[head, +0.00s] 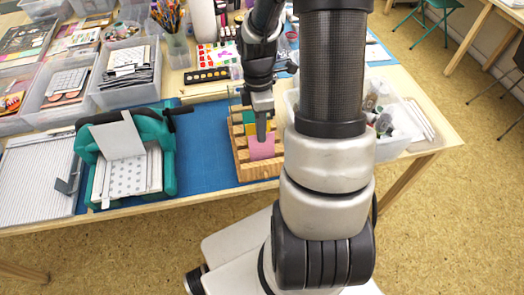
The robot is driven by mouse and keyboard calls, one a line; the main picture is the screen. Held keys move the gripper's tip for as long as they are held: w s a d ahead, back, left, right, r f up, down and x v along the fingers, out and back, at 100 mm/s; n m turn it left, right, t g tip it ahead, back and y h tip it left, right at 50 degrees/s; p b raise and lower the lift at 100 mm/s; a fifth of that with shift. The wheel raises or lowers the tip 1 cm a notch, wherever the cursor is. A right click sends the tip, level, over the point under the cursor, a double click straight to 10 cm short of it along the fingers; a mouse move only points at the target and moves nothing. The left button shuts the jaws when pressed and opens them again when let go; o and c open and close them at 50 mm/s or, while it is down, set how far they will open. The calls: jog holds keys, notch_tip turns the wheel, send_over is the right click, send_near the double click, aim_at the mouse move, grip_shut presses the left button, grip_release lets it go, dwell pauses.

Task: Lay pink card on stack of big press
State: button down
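A pink card (262,148) stands upright in the front of a slotted wooden rack (258,172). My gripper (262,135) points down over the rack, with its fingertips at the pink card's upper edge. The fingers overlap in this view, so I cannot tell if they are open or shut on the card. The big press (168,155) is teal and stands left of the rack. A stack with a white dotted top (125,175) lies on its bed. A pale grey plate (118,138) is tilted up behind the stack.
Other coloured cards, green (249,117) and yellow, stand behind the pink one. A blue mat (208,150) is clear between press and rack. A clear bin of bottles (390,140) stands right of the rack. A ridged grey board (38,180) lies left of the press.

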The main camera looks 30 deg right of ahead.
notch_tip(320, 180, up, 7)
jog(key=w+p, duration=0.1)
jog(key=p, duration=0.4)
jog(key=shift+d+f, duration=0.15)
